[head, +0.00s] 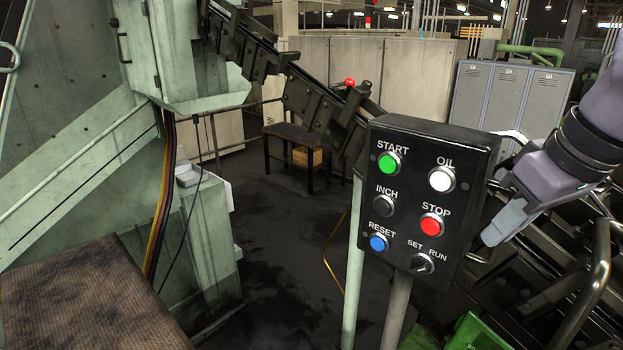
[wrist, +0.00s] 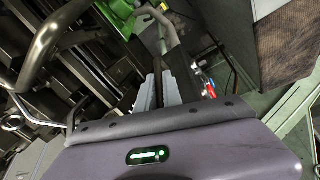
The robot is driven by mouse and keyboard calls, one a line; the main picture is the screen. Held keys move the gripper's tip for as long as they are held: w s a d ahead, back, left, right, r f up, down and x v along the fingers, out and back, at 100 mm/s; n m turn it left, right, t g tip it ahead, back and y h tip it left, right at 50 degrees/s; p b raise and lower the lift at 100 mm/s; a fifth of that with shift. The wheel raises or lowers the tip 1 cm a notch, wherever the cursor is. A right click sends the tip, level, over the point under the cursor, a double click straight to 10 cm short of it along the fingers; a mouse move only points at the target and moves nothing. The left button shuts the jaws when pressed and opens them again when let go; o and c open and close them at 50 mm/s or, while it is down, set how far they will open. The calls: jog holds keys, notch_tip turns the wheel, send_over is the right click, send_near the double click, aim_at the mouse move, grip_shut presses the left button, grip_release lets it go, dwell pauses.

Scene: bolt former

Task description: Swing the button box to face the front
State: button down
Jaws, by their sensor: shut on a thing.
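The black button box (head: 408,205) stands on a grey post (head: 397,312) in the head view. Its labelled face shows, with green, white, black, red and blue buttons and a SET/RUN selector, and is turned slightly to the left. My gripper (head: 493,192) is at the right side of the box, shut on it. The exact part held is hidden. In the wrist view my gripper (wrist: 164,88) has its two grey fingers close together, with the dark box (wrist: 184,66) seen nearly edge-on beside them and its coloured buttons to the right.
Metal rails (head: 598,262) and dark machinery lie right of the box, under my arm. A pale green machine (head: 75,170) fills the left. A sloping dark chute (head: 300,92) runs down behind the box. Dark floor (head: 275,235) is open left of the post.

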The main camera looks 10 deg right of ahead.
jog(key=shift+a, duration=0.1)
dwell(0.3)
jog(key=c, duration=1.8)
grip_release()
jog(key=shift+a, duration=0.1)
jog(key=shift+o, duration=0.2)
